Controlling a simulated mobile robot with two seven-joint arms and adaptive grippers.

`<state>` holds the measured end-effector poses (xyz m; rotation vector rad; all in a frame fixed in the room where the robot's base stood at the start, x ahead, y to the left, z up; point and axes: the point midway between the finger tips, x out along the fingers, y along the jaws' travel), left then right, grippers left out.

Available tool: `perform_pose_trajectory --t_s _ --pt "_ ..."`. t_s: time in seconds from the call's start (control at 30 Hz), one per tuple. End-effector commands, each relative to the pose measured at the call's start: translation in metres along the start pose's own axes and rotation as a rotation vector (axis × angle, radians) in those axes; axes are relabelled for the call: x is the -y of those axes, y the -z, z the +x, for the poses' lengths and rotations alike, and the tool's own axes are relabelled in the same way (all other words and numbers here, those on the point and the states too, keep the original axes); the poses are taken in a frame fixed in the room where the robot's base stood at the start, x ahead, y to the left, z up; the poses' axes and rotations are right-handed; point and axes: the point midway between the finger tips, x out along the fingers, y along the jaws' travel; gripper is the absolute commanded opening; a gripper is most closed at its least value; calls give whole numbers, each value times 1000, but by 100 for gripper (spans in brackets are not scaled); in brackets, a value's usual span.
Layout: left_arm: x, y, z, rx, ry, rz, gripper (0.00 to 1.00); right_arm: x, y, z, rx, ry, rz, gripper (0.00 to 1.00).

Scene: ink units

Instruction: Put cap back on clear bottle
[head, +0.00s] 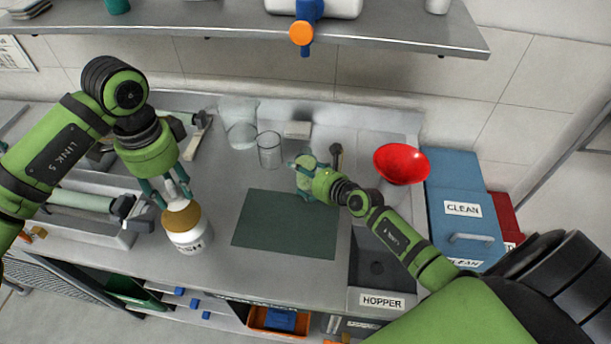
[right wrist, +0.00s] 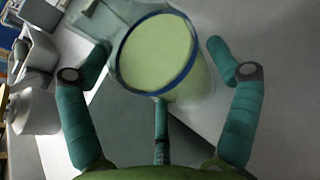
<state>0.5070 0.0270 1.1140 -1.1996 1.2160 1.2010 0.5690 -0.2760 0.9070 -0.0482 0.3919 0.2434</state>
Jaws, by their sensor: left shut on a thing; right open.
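A white bottle (head: 187,241) with a label ending in "SH" stands upright at the counter's front left. A golden-brown cap (head: 181,217) is at its top. My left gripper (head: 175,200) is shut on this cap from above; I cannot tell whether cap and bottle touch.
The dark green mat (head: 285,230) is otherwise bare. Glass beakers (head: 269,151) stand behind it. A red funnel (head: 402,164) is at right above the hopper, beside the blue "CLEAN" box (head: 458,190). A shelf (head: 230,40) overhangs the back.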

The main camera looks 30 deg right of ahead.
Motion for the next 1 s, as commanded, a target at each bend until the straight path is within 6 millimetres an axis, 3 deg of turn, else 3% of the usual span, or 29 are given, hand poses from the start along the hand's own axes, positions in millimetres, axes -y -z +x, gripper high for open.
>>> perform_pose_trajectory --t_s 0.33,0.37,0.5,0.83,1.0 --pt "0 0 0 0 0 0 28 0 0 1 -1 0 0 89" --pt "0 0 0 0 0 0 28 0 0 1 -1 0 0 81" --pt "0 0 0 0 0 0 28 0 0 1 -1 0 0 28" --pt "0 0 -1 0 0 0 28 0 -4 0 4 1 0 27" --pt "0 0 -7 0 0 0 28 0 -18 -5 7 0 1 27"
